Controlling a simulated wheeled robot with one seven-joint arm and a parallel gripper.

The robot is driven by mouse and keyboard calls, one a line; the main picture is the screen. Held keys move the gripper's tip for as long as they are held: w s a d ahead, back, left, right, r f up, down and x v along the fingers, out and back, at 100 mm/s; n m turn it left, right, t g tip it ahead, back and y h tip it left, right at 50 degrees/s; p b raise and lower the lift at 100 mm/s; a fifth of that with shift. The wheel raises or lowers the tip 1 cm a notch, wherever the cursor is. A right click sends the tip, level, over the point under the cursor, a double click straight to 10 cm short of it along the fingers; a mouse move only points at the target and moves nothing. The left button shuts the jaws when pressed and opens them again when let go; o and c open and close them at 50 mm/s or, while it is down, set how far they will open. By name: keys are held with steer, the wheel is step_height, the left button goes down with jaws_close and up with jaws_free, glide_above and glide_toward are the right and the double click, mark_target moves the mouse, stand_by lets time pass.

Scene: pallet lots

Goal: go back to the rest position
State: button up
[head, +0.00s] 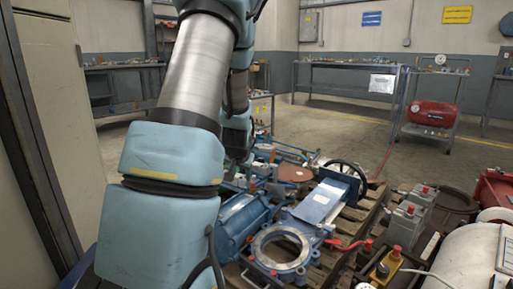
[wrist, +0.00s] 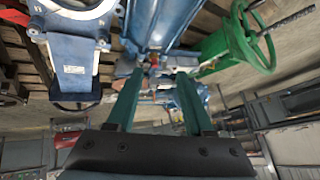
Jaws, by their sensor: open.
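My gripper (wrist: 158,82) shows in the wrist view with its two green fingers spread apart, and nothing is clearly held between them. Past the fingertips lie blue metal parts (wrist: 165,22) on the pallet; I cannot tell how far away they are. In the head view my arm comes down from the top and bends over the left side of the loaded pallet (head: 340,232). The gripper's fingers are hidden or too dark to make out there.
A blue valve body with a ring flange (head: 283,268) and a black handwheel (head: 345,178) lie on the pallet. A green handwheel (wrist: 258,50) shows in the wrist view. Grey boxes (head: 408,222) stand at right. A tall cabinet (head: 50,85) is close at left. Open floor lies behind.

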steer(key=s+a+r+n+g, duration=0.1)
steer(key=s+r+n+g, duration=0.15)
steer(key=s, duration=0.95)
steer(key=s+a+r+n+g, duration=0.1)
steer(key=s+g, duration=0.2)
steer(key=s, duration=1)
step_height(320, 180, up, 38)
steer(key=p, duration=3.8)
steer(key=shift+s+d, duration=0.2)
steer(key=shift+d, duration=0.05)
